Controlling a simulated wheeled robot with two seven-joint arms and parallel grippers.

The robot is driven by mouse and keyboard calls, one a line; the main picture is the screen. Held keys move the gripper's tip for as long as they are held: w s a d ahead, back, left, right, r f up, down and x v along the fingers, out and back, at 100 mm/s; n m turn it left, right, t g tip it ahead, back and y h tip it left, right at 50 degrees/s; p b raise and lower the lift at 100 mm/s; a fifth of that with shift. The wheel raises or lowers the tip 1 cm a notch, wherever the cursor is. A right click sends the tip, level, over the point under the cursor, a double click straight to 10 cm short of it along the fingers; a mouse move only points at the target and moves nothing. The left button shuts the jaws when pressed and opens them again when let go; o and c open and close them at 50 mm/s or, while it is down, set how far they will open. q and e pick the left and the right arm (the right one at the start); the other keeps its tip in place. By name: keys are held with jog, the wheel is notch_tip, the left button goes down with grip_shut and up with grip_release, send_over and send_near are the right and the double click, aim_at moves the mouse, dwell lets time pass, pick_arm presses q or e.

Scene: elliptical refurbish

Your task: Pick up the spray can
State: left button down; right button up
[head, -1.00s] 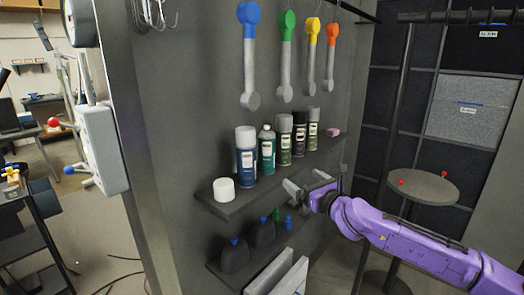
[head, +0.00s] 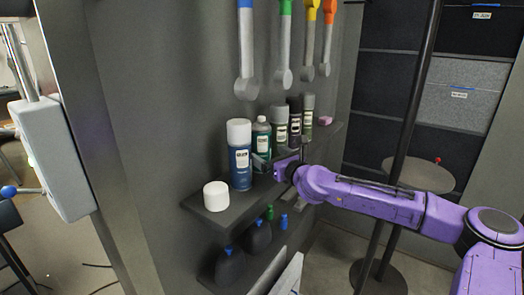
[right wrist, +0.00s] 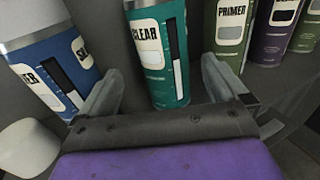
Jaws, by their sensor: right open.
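Several spray cans stand upright in a row on the upper shelf (head: 240,205). They include a blue can with a white cap (head: 240,165), a teal can (head: 262,148) marked CLEAR and a green PRIMER can (head: 281,125). My right gripper (head: 268,163) is at the shelf in front of the teal can, open and empty. In the right wrist view the teal can (right wrist: 160,60) stands between the two fingers (right wrist: 158,80), with the blue can (right wrist: 45,60) outside the left finger. I cannot tell whether a finger touches a can. My left gripper is not in view.
A white round lid or tub (head: 216,196) sits at the shelf's near end, and a pink block (head: 325,120) at its far end. Coloured-handled tools (head: 246,50) hang above. Dark bottles (head: 258,238) stand on a lower shelf. A round table (head: 418,176) is behind my right arm.

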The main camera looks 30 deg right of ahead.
aim_at(262, 149)
jog(key=w, duration=0.5)
jog(key=shift+w+d+f, duration=0.1)
jog(key=shift+w+d, duration=0.1)
jog(key=shift+w, duration=0.1)
jog(key=c, duration=1.2)
jog(key=shift+o, duration=0.2)
